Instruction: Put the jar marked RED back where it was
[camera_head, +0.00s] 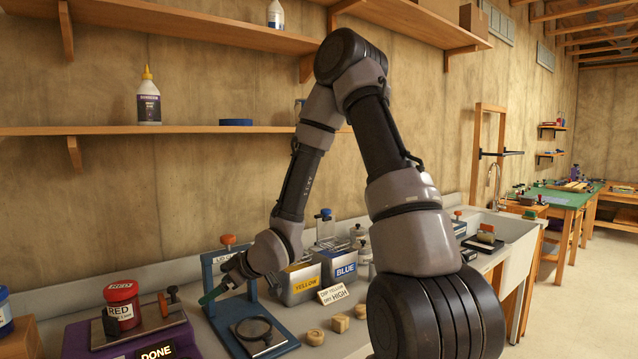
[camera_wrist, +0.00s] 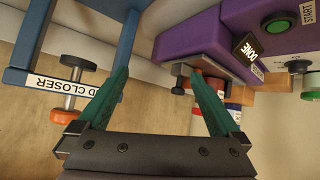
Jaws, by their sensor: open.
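The jar marked RED (camera_head: 122,306) has a red lid and stands upright on the metal plate of a purple machine (camera_head: 75,341) at the lower left. The machine's small display (camera_head: 157,353) reads DONE; this display also shows in the wrist view (camera_wrist: 247,47). My gripper (camera_head: 215,292) is to the right of the jar and apart from it, near the blue stand. In the wrist view my gripper (camera_wrist: 160,75) has its two green fingers spread, with nothing held between them. The right finger partly hides small red and coloured things by the machine.
A blue lid-closer stand (camera_head: 228,329) is right of the machine. YELLOW (camera_head: 303,288) and BLUE (camera_head: 344,272) bins stand behind a sign (camera_head: 333,293). Several wooden pieces (camera_head: 340,323) lie on the bench.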

